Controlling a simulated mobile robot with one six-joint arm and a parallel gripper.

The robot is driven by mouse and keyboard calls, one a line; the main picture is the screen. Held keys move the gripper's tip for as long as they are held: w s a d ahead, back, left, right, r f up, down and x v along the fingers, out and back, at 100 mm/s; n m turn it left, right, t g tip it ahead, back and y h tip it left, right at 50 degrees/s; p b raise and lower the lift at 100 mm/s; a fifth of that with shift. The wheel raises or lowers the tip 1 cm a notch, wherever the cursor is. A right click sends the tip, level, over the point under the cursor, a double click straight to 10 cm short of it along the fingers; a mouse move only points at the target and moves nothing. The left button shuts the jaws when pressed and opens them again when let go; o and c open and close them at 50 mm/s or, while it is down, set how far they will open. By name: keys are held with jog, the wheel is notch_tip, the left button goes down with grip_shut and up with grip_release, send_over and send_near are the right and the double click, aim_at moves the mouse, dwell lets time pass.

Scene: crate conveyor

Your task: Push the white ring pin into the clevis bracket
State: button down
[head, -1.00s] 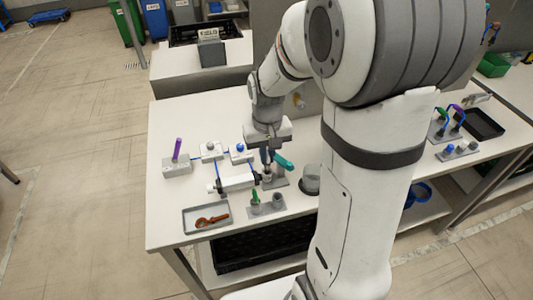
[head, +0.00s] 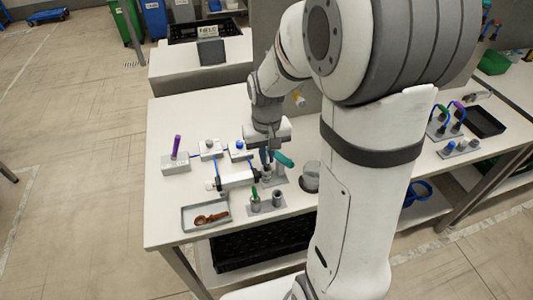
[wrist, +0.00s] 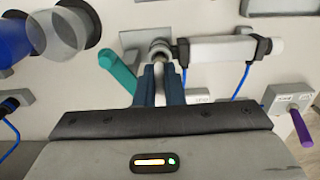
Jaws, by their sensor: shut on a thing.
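My gripper (wrist: 160,84) points down at the clevis bracket (wrist: 156,46), a grey ringed fitting on a plate at the rod end of a white cylinder (wrist: 220,48). The fingers are shut on the white ring pin (wrist: 158,65), of which only a small pale part shows between the tips. The pin is at the bracket; the fingers hide how deep it sits. In the head view my gripper (head: 266,156) is over the bracket plate, right of the white cylinder (head: 237,180).
A teal handle (wrist: 118,72) stands close beside the fingers. Clear cups (wrist: 65,30) are further left in the wrist view. A block with a purple pin (head: 176,158) and a tray with an orange-brown tool (head: 211,219) are left.

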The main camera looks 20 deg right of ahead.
jog(key=shift+f+b, duration=0.6)
jog(key=shift+f, duration=0.15)
dwell(0.7)
jog(key=c, duration=1.5)
grip_release()
jog(key=shift+o, duration=0.8)
jog(key=o, duration=0.4)
jog(key=shift+o, duration=0.2)
jog(key=shift+r, duration=0.15)
jog(key=shift+r+p, duration=2.35)
jog(key=shift+r, duration=0.55)
